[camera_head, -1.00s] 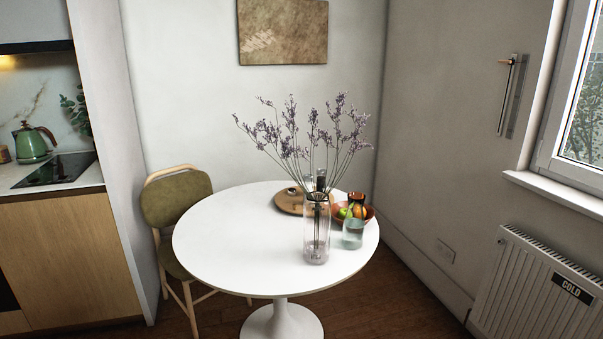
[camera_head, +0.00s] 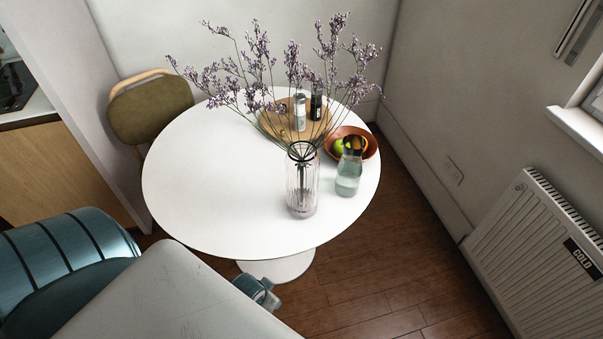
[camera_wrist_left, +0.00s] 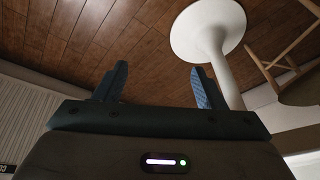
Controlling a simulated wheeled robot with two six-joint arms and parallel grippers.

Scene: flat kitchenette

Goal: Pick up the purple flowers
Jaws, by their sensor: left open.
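The purple flowers (camera_head: 265,70) are thin branching stems with small purple blooms. They stand upright in a clear ribbed glass vase (camera_head: 301,190) on the round white table (camera_head: 200,190), and their stems fan out above its dark rim. My left gripper (camera_head: 258,290) is low at the near side of the table in the head view, well apart from the vase. In the left wrist view its two blue fingers (camera_wrist_left: 158,82) are spread with nothing between them. The flowers are not in the wrist view. My right gripper is not in view.
A green-tinted glass carafe (camera_head: 348,175) stands right of the vase. Behind are an orange fruit bowl (camera_head: 370,145) and a wooden board (camera_head: 270,123) with two shakers. The table's left half is clear. A green chair (camera_head: 150,110) and a radiator (camera_head: 545,240) flank the table.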

